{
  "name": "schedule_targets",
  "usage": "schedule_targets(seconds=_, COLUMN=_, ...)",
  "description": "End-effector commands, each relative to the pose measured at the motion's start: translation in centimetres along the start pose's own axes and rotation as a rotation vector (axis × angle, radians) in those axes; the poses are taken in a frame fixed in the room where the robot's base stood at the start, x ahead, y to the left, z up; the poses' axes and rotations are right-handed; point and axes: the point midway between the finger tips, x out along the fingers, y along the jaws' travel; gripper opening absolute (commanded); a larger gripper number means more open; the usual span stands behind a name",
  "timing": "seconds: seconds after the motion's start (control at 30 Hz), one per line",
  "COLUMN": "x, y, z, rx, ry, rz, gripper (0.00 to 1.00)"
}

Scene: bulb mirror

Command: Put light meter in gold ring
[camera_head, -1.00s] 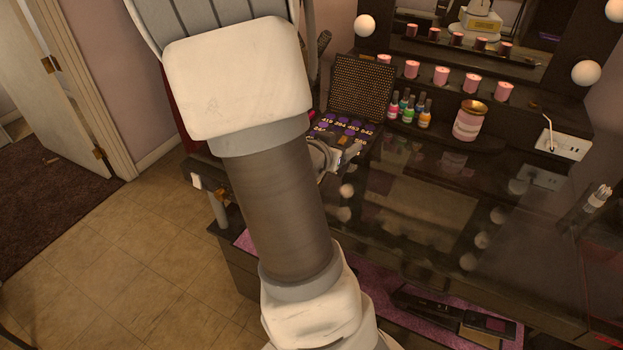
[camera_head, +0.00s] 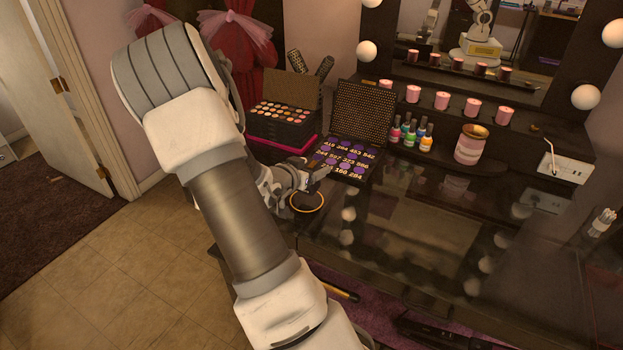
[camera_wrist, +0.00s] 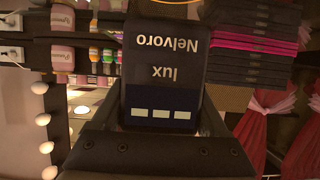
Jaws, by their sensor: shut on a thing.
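In the head view my gripper (camera_head: 312,174) is above the left part of the dressing table, near the palette. The gold ring (camera_head: 308,212) lies on the dark tabletop just below my gripper in the picture and looks empty. The meter is hard to make out in the head view.
An open palette with numbered purple pans (camera_head: 345,158) stands right behind my gripper. A tiered makeup case (camera_head: 283,128) is to the left. Nail polish bottles (camera_head: 410,134), a pink jar (camera_head: 471,146) and candles (camera_head: 442,101) stand farther back. The glossy tabletop (camera_head: 430,220) is clear to the right.

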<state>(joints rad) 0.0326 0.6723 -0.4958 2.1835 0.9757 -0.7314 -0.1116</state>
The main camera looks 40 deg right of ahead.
Motion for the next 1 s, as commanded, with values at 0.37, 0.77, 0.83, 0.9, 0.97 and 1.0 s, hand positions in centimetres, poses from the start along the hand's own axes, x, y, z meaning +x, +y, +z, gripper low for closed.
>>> schedule_targets(seconds=0.37, x=1.6, y=-0.1, z=3.6, rx=-0.001, ry=-0.001, rz=0.001, gripper=0.13)
schedule_targets(seconds=0.77, x=1.8, y=-0.1, z=4.2, rx=0.000, ry=0.001, rz=-0.001, gripper=0.13)
schedule_targets(seconds=0.83, x=1.7, y=-0.1, z=4.0, rx=0.000, ry=0.000, rz=0.000, gripper=0.90)
schedule_targets(seconds=0.9, x=1.7, y=-0.1, z=4.0, rx=0.000, ry=0.000, rz=0.000, gripper=1.00)
schedule_targets(seconds=0.97, x=1.7, y=-0.1, z=4.0, rx=0.000, ry=0.000, rz=0.000, gripper=1.00)
schedule_targets(seconds=1.0, x=1.7, y=-0.1, z=4.0, rx=0.000, ry=0.000, rz=0.000, gripper=1.00)
